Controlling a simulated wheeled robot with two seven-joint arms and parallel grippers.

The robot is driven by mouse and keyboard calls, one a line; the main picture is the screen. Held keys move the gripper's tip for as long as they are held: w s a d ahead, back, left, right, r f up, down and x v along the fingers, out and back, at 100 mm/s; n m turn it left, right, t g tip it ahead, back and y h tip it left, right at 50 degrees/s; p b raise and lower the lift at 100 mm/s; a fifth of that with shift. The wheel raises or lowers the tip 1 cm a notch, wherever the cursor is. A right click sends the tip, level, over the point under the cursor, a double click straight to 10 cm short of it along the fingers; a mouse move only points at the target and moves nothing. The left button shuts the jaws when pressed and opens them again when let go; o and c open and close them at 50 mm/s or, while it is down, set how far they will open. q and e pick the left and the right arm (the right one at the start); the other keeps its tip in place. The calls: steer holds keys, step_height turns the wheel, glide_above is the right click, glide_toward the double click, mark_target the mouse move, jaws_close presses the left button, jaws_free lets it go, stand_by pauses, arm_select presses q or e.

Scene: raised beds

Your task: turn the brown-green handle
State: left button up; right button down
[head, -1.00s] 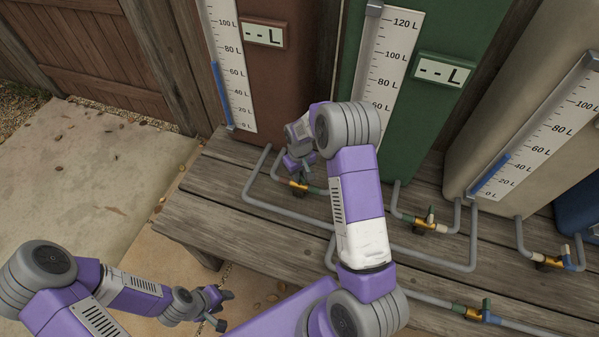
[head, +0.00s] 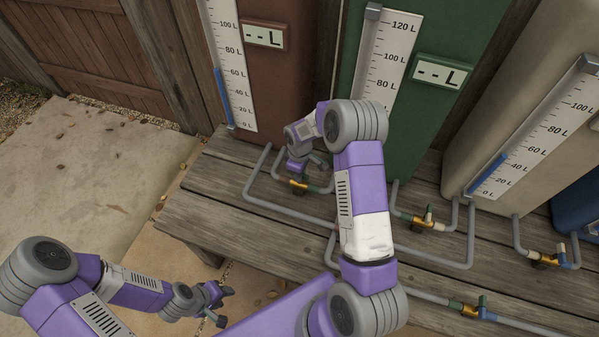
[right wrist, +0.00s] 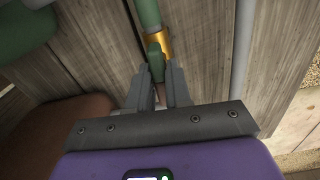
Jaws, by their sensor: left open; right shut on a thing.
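The brown-green handle belongs to the brass valve (head: 299,185) on the pipe in front of the brown tank (head: 268,80) and the green tank (head: 425,110). In the right wrist view the green part of the handle (right wrist: 156,66) lies against the brass body (right wrist: 161,45), between the fingers of my right gripper (right wrist: 160,88). Those fingers are shut on it. In the head view my right gripper (head: 313,165) is at this valve, and my arm hides part of the pipe. My left gripper (head: 224,306) is open and empty, low at the left, away from the bench.
Other valves sit on the grey pipes: one before the green tank (head: 425,222), one by the beige tank (head: 548,258) and one at the bench front (head: 470,309). The wooden bench (head: 215,205) carries the tanks. The paving (head: 90,185) at left is clear.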

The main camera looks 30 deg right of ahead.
stand_by(0.4)
steer(key=c, duration=1.1)
jaws_free()
steer(key=shift+r+p, duration=1.15)
steer(key=shift+r, duration=2.6)
